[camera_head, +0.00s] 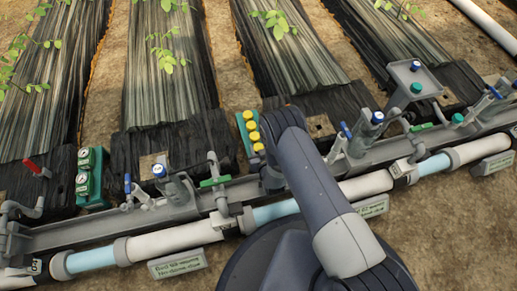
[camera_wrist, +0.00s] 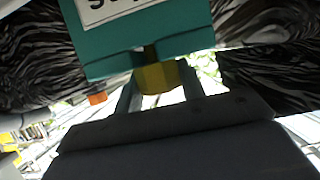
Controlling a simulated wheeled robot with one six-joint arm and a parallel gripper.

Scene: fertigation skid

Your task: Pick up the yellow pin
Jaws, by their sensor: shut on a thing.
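In the wrist view a yellow pin (camera_wrist: 160,77) sits between the two fingers of my gripper (camera_wrist: 160,92), which is shut on it. The pin is right against the lower edge of a teal block (camera_wrist: 150,45) with a white label; I cannot tell whether it is still seated there. In the head view several yellow pieces (camera_head: 252,125) stand in a row on a green block (camera_head: 240,124), beside my arm. My arm hides my gripper in that view.
A grey rail with white and light-blue pipe (camera_head: 92,259) crosses the front. Valves with blue and green handles (camera_head: 213,182) stand up along it. A green gauge block (camera_head: 91,178) is at left. Dark covered beds (camera_head: 168,80) with plants lie behind, with bare soil between.

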